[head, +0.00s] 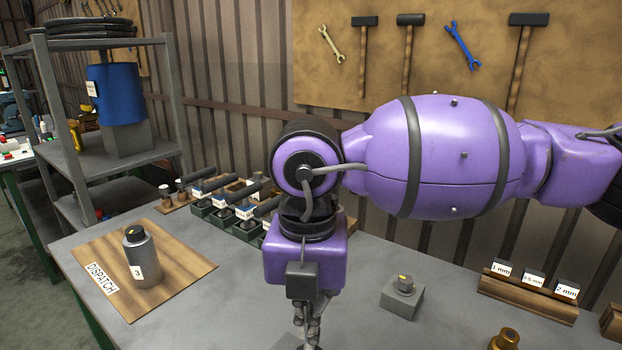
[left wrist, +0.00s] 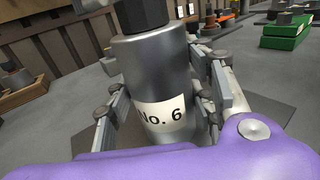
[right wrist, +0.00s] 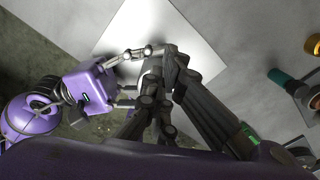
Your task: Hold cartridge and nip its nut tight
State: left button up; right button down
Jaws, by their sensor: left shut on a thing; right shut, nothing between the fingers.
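The cartridge, a grey metal cylinder with a white "No. 6" label (left wrist: 160,95), stands upright between the fingers of my left gripper (left wrist: 165,100), which is shut on it. A black hex nut (left wrist: 141,14) sits on its top, cut off by the picture edge. My right gripper (head: 308,325) points down at the bottom edge of the head view, and its dark fingers (right wrist: 168,65) are shut and empty. In the right wrist view my left gripper (right wrist: 135,60) is beside those fingertips. The cartridge is mostly hidden there, and contact with the nut cannot be told.
A wooden dispatch board (head: 180,270) at left carries a grey cartridge marked 3 (head: 141,255). A grey block with a knob (head: 402,295) and a rack of thickness labels (head: 528,293) stand at right. Black-handled tools in green holders (head: 235,222) line the back.

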pick_arm(q)
jog(key=shift+s+d, duration=0.2)
jog(key=shift+s, duration=0.05)
pick_arm(e)
jog(key=shift+s+a+f, duration=0.1)
jog(key=shift+s+f, duration=0.4)
jog(key=shift+f, duration=0.1)
pick_arm(q)
jog(key=shift+w+a+f, duration=0.1)
pick_arm(e)
jog(key=shift+s+d, duration=0.1)
jog(key=shift+d, duration=0.45)
jog(key=shift+r, duration=0.1)
pick_arm(q)
jog(key=shift+w, duration=0.1)
pick_arm(e)
notch_tip(320, 180, up, 6)
jog(key=w, duration=0.1)
jog(key=shift+w+d+r, duration=0.15)
jog(key=shift+d+r, duration=0.1)
dwell(0.4)
pick_arm(q)
jog(key=shift+a, duration=0.1)
jog(key=o, duration=1.7)
